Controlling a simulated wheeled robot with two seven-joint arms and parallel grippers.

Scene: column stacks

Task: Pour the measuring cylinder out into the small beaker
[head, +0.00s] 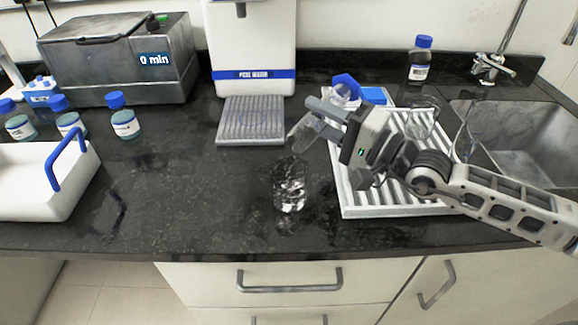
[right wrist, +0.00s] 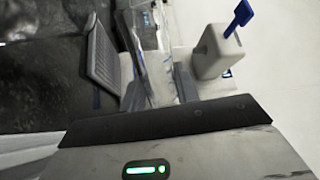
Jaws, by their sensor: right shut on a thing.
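My right gripper (head: 322,110) is shut on the clear measuring cylinder (head: 306,130), above the counter. The cylinder is steeply tilted, its open end down to the left and a blue base up to the right. It also shows between the fingers in the right wrist view (right wrist: 155,55). The small beaker (head: 290,188), clear glass, stands upright on the black counter. The cylinder's lower end is above the beaker, near its right side, and apart from it. I cannot tell how much liquid either holds. My left gripper is out of view.
A white drying rack (head: 390,211) with glassware lies under my right arm, beside the sink (head: 530,130). The water machine's drip tray (head: 250,121) is behind the beaker. A white tray with a blue handle (head: 62,162) stands left. The counter left of the beaker is clear.

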